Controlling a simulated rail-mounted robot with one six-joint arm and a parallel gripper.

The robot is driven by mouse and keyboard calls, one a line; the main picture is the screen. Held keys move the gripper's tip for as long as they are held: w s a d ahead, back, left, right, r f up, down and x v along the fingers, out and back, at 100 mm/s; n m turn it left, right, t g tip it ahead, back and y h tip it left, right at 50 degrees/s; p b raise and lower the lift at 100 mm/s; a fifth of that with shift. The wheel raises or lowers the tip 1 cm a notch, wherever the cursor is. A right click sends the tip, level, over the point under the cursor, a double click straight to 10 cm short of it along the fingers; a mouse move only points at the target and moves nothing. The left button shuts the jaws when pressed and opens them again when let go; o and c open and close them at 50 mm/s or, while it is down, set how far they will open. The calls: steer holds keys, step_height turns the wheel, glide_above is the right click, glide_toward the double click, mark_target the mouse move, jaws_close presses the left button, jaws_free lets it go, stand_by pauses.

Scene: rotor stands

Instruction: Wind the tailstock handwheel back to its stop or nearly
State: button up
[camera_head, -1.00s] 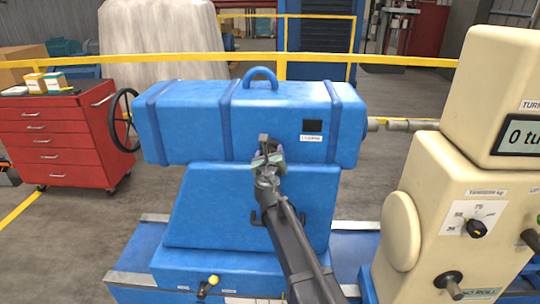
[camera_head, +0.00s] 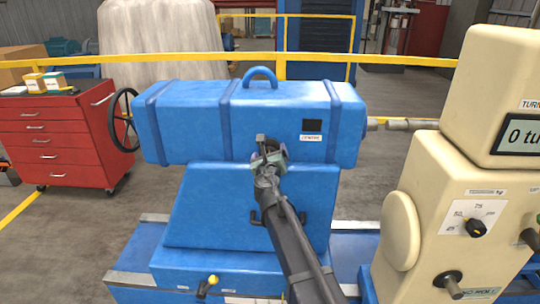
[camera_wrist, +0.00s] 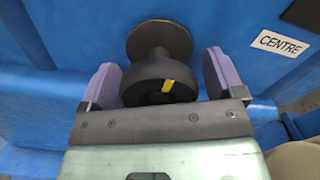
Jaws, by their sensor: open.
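The blue tailstock (camera_head: 235,120) stands at centre in the head view. A black spoked handwheel (camera_head: 113,122) is on its left end, well left of my gripper (camera_head: 270,150), and its grey quill (camera_head: 392,124) sticks out on the right. My gripper is at the tailstock's front face. In the wrist view, a dark round knob (camera_wrist: 150,83) with a yellow mark stands out from the blue face on a stem with a round flange (camera_wrist: 158,40). The purple fingers of my open gripper (camera_wrist: 158,68) are on either side of the knob, with small gaps visible.
A "CENTRE" label (camera_wrist: 281,43) is right of the knob. A cream control cabinet (camera_head: 440,205) with a dial and a turns display stands at right. A red tool cabinet (camera_head: 60,145) stands left beyond the handwheel.

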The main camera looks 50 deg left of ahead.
steer(key=v, duration=1.1)
